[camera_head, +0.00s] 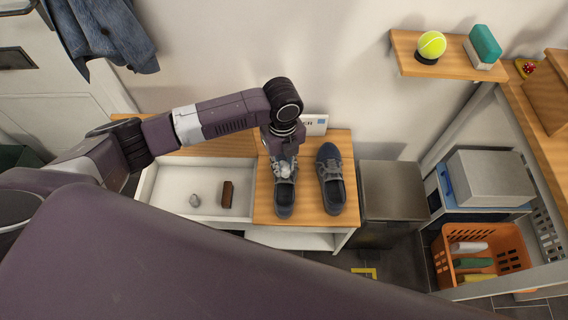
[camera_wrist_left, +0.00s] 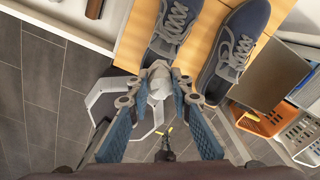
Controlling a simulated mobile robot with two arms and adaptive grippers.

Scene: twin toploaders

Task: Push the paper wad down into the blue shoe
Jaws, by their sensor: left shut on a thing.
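Two dark blue shoes stand side by side on the wooden bench top, the left shoe (camera_head: 285,199) and the right shoe (camera_head: 331,187). They also show in the left wrist view, the left shoe (camera_wrist_left: 173,28) and the right shoe (camera_wrist_left: 238,48). My left gripper (camera_head: 285,169) points down over the left shoe. It is shut on a whitish paper wad (camera_wrist_left: 159,82), seen between the fingertips in the left wrist view. I cannot tell whether the wad touches the shoe. The gripper hides part of the left shoe. My right gripper is not in view.
A white open tray (camera_head: 160,208) left of the shoes holds another grey-white wad (camera_head: 195,200) and a brown block (camera_head: 227,194). A grey bin (camera_head: 393,190) and an orange basket (camera_head: 480,263) stand right. A shelf (camera_head: 450,66) bears a tennis ball (camera_head: 431,45).

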